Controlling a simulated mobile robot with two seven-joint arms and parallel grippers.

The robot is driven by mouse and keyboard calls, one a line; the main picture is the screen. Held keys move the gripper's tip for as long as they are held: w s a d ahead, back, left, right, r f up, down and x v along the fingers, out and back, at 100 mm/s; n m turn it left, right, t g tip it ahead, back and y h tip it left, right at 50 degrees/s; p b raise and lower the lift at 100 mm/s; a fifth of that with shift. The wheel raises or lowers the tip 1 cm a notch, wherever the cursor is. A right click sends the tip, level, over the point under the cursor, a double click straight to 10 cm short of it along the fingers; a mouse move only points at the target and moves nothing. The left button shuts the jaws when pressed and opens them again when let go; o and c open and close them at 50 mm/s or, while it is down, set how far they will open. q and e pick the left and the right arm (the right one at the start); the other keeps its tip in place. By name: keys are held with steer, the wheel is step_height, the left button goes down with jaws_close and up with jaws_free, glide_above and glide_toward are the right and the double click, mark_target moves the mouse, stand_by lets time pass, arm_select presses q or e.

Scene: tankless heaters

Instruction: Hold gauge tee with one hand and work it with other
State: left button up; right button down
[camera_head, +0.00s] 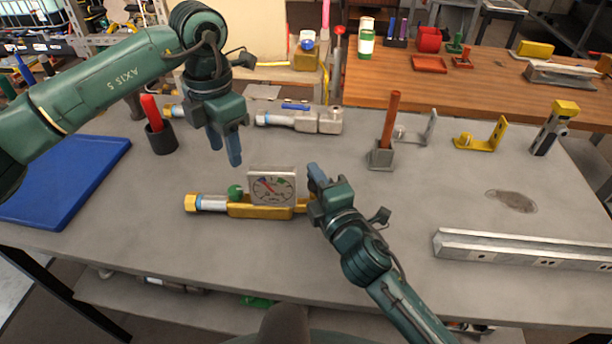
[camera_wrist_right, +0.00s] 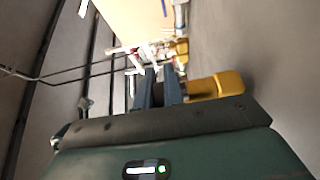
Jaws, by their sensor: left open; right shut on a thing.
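The gauge tee (camera_head: 248,210) lies on the grey workbench in the head view. It has a yellow body, a brass and silver fitting at its left end, a green knob (camera_head: 235,191) and a square dial gauge (camera_head: 273,187) standing on it. My right gripper (camera_head: 314,190) is shut on the right end of the gauge tee. In the right wrist view the yellow body (camera_wrist_right: 215,86) shows beside the fingers (camera_wrist_right: 160,85). My left gripper (camera_head: 226,150) is open and empty, pointing down above and behind the tee, left of the dial. The gripped end is partly hidden by the right fingers.
Behind stand a black cup with a red tool (camera_head: 160,134), a silver fitting (camera_head: 300,121) and a holder with a brown rod (camera_head: 384,145). A metal rail (camera_head: 520,248) lies at right, a blue mat (camera_head: 65,180) at left. The bench front is clear.

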mark_target(234, 189)
arm_select(q)
steer(key=shift+o, duration=0.4)
steer(key=m, duration=0.1)
steer(key=a+m, duration=0.1)
steer(key=m, duration=0.1)
steer(key=shift+w+g+h, duration=0.4)
steer(key=w+a+m+g+h, duration=0.2)
steer(key=a+m+h, duration=0.1)
steer(key=m, duration=0.9)
steer(key=x, duration=1.1)
steer(key=shift+w, duration=0.1)
steer(key=shift+c, duration=0.2)
steer(key=c, duration=1)
steer(key=shift+o, duration=0.2)
steer(key=shift+a, duration=0.1)
